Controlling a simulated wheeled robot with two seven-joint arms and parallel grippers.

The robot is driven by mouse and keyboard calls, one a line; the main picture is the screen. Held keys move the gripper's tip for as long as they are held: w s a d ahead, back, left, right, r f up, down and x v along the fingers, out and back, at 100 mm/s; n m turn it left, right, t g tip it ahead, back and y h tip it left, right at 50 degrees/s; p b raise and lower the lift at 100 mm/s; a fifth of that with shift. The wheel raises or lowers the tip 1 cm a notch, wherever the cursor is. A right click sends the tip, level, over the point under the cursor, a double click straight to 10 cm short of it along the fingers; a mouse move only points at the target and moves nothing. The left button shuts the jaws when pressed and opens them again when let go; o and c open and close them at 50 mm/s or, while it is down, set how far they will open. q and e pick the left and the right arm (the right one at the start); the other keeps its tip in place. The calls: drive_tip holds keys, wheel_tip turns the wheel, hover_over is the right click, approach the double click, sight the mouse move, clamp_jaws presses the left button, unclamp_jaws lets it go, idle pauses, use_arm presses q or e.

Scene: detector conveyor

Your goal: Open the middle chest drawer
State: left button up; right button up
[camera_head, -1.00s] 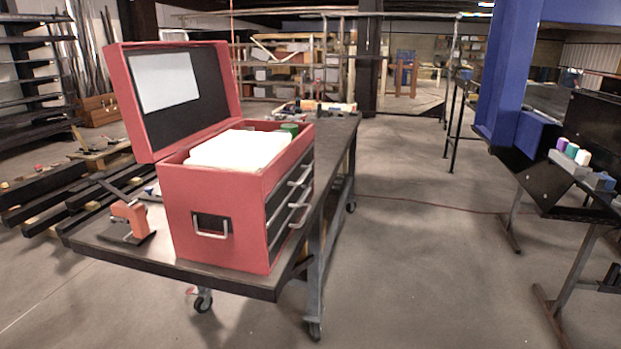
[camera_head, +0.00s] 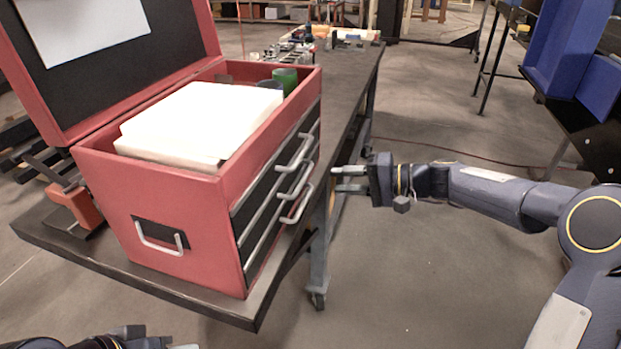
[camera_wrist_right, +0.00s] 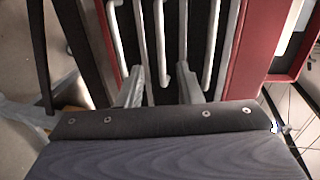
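The red chest (camera_head: 165,205) stands on a dark cart with its lid raised. Its dark drawer face (camera_head: 262,205) is on the right side, with stacked silver handles. The middle drawer handle (camera_head: 295,172) also shows in the right wrist view (camera_wrist_right: 160,40), running between my fingertips. My right gripper (camera_head: 336,179) is open and empty, pointing at the drawer face from the right. In the right wrist view its fingers (camera_wrist_right: 160,76) straddle the middle handle's line; contact cannot be told. The drawers look shut. My left gripper (camera_head: 160,343) is only partly visible at the bottom edge.
White material (camera_head: 200,120) and a green cylinder (camera_head: 285,79) are inside the chest. An orange clamp-like tool (camera_head: 75,205) lies left of it on the cart top (camera_head: 215,308). Blue metalwork (camera_head: 570,50) stands at the right. Open floor lies right of the cart.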

drive_tip(key=w+p+x, duration=0.1)
drive_tip(key=x, duration=0.7)
drive_tip(key=shift+p, duration=0.35)
drive_tip(key=shift+a, duration=0.1)
drive_tip(key=shift+c, duration=0.2)
clamp_jaws()
